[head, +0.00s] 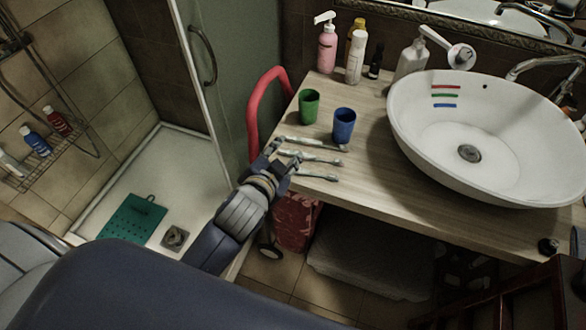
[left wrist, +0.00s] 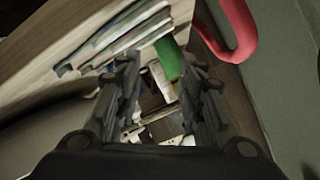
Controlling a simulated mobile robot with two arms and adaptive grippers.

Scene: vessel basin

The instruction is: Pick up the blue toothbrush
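Three thin toothbrushes lie side by side on the wooden counter (head: 365,185): a back one (head: 318,143), a middle one (head: 318,158) and a front one (head: 318,175). They look pale grey-blue, and I cannot tell which is the blue one. They also show at the upper left of the left wrist view (left wrist: 118,36). My left gripper (head: 283,158) is at the counter's left edge, close to the handle ends. In the left wrist view its fingers (left wrist: 165,85) are apart with no toothbrush between them. My right gripper is not in view.
A green cup (head: 309,106) and a blue cup (head: 344,125) stand behind the toothbrushes. Several bottles stand at the back, including a pink one (head: 327,48). A white basin (head: 420,120) fills the right. A red rail (head: 254,105) rises beside the counter's left end.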

